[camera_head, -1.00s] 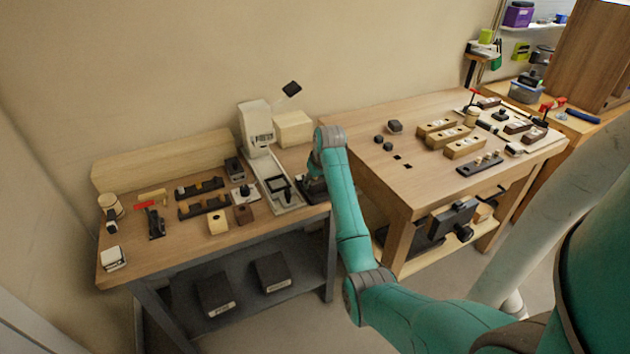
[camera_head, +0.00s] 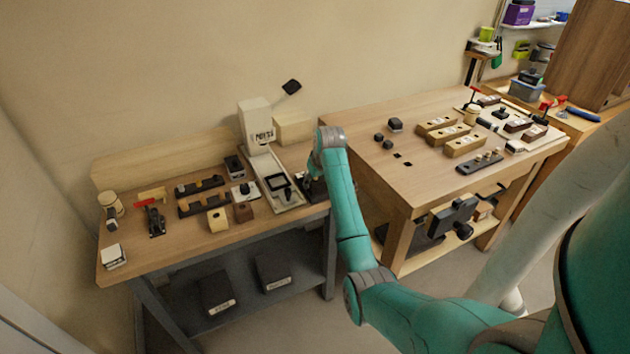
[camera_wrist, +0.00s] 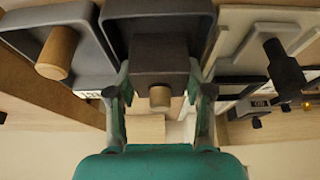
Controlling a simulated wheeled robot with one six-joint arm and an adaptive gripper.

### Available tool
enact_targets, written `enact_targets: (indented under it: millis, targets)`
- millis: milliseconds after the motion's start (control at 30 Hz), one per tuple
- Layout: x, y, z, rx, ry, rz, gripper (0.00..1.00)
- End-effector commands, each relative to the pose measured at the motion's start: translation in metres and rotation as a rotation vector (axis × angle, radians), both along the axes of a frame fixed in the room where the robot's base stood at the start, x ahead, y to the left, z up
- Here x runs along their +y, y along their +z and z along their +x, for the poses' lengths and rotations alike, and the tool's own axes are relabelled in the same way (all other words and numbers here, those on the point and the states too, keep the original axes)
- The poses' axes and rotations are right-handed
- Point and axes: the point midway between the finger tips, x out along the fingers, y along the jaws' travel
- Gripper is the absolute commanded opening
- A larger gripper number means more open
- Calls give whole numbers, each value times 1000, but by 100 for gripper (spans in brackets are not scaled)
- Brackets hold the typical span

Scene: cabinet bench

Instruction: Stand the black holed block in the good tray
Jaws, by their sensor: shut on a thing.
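My gripper (camera_wrist: 160,92) is shut on a dark block (camera_wrist: 160,55), the black holed block by its looks, with a fingertip on either side. A short wooden peg end (camera_wrist: 160,97) shows at its near face; I cannot tell if it is in a hole of the block. The block is over or inside a dark grey tray (camera_wrist: 160,20); whether it touches the floor is unclear. A second grey tray (camera_wrist: 88,30) with a wooden peg (camera_wrist: 58,52) is to the left. I cannot read which tray is good. In the head view my arm mostly hides the gripper.
A white press (camera_head: 256,125) with a pale base stands close by; its black knob shows in the wrist view (camera_wrist: 285,65). Several dark racks (camera_head: 200,187) and small blocks crowd the left bench. The right bench (camera_head: 370,165) has free room at its near left.

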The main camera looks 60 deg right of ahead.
Motion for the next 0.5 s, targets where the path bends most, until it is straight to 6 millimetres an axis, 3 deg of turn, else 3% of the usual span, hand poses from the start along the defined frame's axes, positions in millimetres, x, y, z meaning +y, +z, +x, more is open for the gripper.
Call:
enact_targets:
  millis: [500]
  targets:
    - [0, -6, 0, 1, 0, 1, 17]
